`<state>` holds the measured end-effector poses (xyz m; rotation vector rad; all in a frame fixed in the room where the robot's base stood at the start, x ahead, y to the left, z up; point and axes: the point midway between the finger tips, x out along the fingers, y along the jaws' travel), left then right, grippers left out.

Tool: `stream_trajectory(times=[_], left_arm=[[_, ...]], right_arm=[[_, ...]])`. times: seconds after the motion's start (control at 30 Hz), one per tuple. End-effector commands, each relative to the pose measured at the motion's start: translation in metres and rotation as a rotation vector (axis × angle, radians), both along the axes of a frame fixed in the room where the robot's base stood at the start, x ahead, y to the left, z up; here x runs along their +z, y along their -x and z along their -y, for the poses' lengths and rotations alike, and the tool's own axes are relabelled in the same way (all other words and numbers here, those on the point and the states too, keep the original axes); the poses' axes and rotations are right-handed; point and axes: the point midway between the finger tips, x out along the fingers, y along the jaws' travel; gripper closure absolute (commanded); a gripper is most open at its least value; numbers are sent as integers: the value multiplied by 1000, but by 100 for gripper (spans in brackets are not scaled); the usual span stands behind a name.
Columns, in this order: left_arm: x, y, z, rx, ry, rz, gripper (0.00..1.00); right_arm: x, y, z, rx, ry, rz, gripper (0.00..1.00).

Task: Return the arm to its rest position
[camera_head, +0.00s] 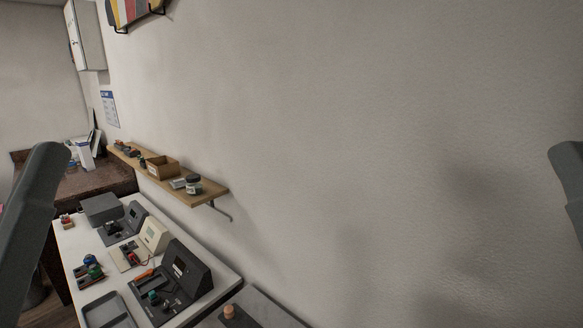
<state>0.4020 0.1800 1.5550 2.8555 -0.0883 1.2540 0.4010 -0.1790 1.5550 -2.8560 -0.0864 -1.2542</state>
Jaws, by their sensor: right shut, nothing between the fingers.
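A grey link of my left arm (38,215) fills the left edge of the head view. A grey link of my right arm (568,180) shows at the right edge, cut off by the frame. Neither gripper's fingers can be seen. No arm part visibly touches the bench or the wall.
A white bench (215,268) at lower left carries dark grey devices (180,280), a cream device (153,236), a grey box (101,208) and a grey tray (108,312). The wall at right is bare.

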Motion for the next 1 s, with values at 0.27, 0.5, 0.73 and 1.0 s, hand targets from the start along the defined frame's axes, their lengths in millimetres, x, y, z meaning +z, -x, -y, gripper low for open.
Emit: stream_trajectory(times=[0.27, 0.5, 0.73, 1.0], left_arm=[[154, 0, 0, 0, 0, 0, 27], [198, 0, 0, 0, 0, -1, 27], [186, 0, 0, 0, 0, -2, 27], [91, 0, 0, 0, 0, -2, 27]], right_arm=[[154, 0, 0, 1, -1, -1, 100], [197, -1, 0, 1, -1, -2, 100], [186, -1, 0, 1, -1, -1, 100], [91, -1, 0, 1, 0, -1, 100]])
